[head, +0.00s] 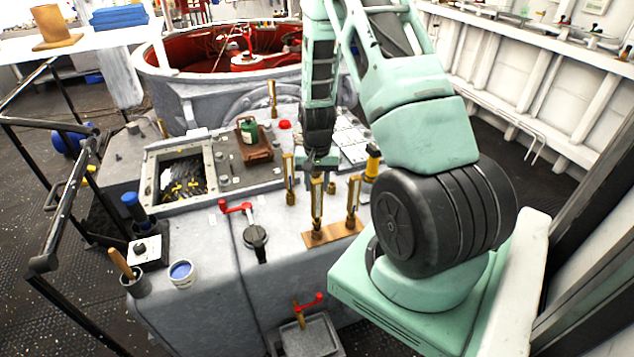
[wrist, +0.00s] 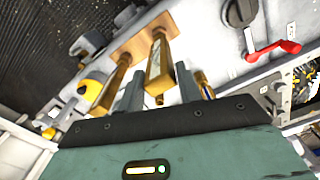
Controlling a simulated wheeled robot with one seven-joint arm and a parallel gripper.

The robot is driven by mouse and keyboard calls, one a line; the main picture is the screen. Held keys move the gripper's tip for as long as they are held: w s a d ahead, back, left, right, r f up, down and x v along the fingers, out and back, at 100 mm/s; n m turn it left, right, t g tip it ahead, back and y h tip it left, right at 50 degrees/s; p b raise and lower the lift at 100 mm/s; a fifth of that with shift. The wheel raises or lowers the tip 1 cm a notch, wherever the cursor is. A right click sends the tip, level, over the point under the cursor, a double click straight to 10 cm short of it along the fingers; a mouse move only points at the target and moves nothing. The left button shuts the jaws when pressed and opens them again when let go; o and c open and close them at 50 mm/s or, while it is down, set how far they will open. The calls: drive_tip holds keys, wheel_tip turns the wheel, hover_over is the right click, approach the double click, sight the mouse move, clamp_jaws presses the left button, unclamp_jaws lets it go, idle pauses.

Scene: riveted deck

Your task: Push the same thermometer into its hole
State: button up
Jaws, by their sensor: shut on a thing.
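My gripper (head: 318,174) points down at the top of a brass thermometer (head: 316,207) and is shut on it. In the wrist view the gripper (wrist: 159,88) has a finger on each side of this thermometer (wrist: 160,65). The thermometer stands upright, its lower end at a copper-brown plate (head: 340,233). Its hole is hidden, so I cannot tell how deep it sits. A second thermometer (head: 352,205) stands on the plate's right part. A third (head: 289,181) stands on the grey deck, behind and left of the plate.
A red-handled valve (head: 236,207) and a black knob (head: 256,237) are left of the plate. A yellow-and-black item (head: 372,163) stands behind it on the right. Further back are an open hatch (head: 150,180) and a brown tray (head: 247,150) with a green can.

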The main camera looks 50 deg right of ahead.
drive_tip(key=shift+f+b, duration=0.8)
drive_tip(key=shift+f, duration=0.3)
idle(0.4)
drive_tip(key=o, duration=1.1)
drive_tip(key=shift+r, duration=0.1)
wheel_tip(320, 180, up, 17)
drive_tip(key=b, duration=0.2)
drive_tip(key=shift+r+b, duration=0.2)
drive_tip(key=shift+b, duration=0.15)
